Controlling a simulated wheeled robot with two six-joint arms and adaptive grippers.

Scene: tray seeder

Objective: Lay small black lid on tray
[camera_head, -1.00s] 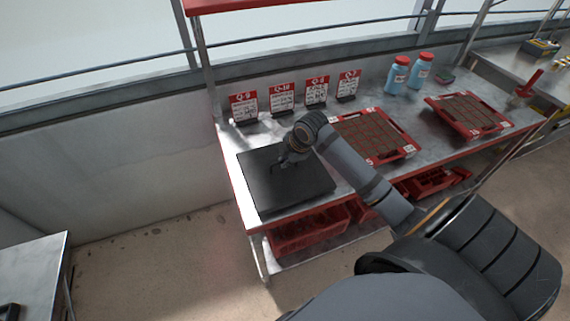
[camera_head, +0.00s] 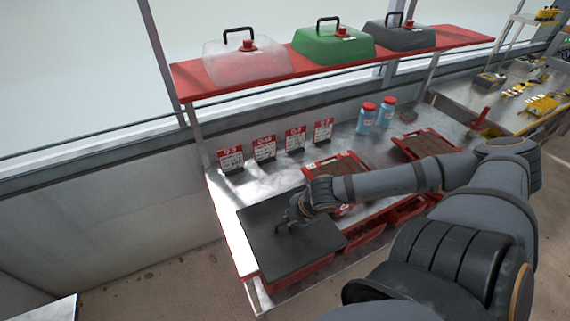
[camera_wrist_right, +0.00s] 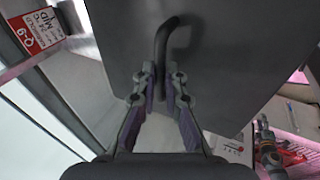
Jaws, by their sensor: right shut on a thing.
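The small black lid (camera_head: 275,250) is a flat dark panel at the left end of the steel table in the head view. It also fills much of the wrist view (camera_wrist_right: 245,65). My right gripper (camera_head: 287,222) is shut on the lid's curved handle, which shows between the fingers (camera_wrist_right: 165,88) in the wrist view. The lid covers part of the table's front edge; I cannot tell how high it is above the table. A red tray (camera_head: 310,172) with brown cells lies right of the lid, partly hidden by my right arm. My left gripper is out of view.
A second red tray (camera_head: 397,146) lies farther right. Label cards such as the Q-9 card (camera_head: 231,160) stand behind the lid. Two blue bottles (camera_head: 366,120) stand at the back. A red shelf (camera_head: 200,88) above holds clear, green and dark lids. Red crates sit below the table.

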